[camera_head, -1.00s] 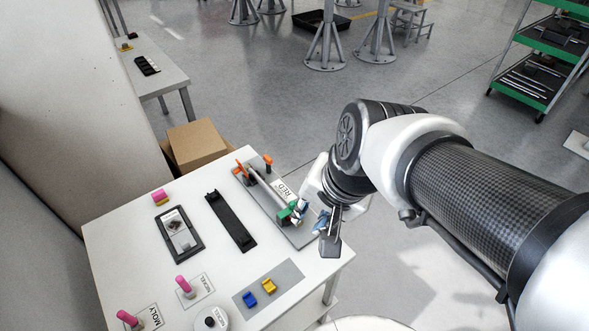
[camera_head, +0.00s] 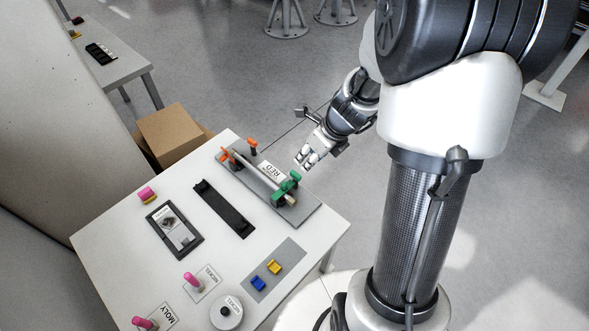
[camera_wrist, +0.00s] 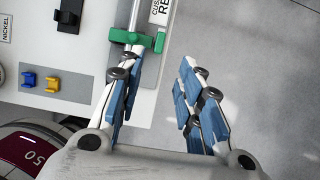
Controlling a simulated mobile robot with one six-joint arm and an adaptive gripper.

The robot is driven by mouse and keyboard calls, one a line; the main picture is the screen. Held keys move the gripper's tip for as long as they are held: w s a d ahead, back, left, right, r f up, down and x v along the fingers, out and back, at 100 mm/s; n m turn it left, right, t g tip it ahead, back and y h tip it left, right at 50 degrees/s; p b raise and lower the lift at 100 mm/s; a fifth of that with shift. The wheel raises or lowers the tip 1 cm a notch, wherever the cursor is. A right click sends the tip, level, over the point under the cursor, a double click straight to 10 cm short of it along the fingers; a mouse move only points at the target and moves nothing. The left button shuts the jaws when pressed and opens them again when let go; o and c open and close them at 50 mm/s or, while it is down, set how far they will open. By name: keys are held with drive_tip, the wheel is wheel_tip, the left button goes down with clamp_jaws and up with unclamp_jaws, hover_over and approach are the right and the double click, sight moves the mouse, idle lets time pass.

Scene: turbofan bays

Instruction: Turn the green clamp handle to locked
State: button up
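The green clamp (camera_head: 284,188) sits at the near right end of a grey fixture plate (camera_head: 310,208), around the end of a pale rod (camera_head: 258,173). Its green handle shows raised in the head view. In the wrist view the green clamp (camera_wrist: 132,39) lies at the top, just past the left finger's tip. My gripper (camera_head: 309,158) is off the table's right edge, apart from the clamp. In the wrist view my gripper (camera_wrist: 160,68) is open, with blue finger pads and nothing between them.
A black bracket (camera_head: 224,209), a black tray (camera_head: 174,230) and blue and yellow blocks (camera_head: 266,275) share the table (camera_head: 120,235).

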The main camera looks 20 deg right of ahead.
sight(296, 174)
drive_tip(key=b+x, duration=0.5)
drive_tip(key=x, duration=0.7)
drive_tip(key=shift+w+f+b, duration=0.1)
drive_tip(key=shift+f+b, duration=0.15)
drive_tip(key=shift+b, duration=0.05)
drive_tip(key=shift+c, duration=0.5)
clamp_jaws()
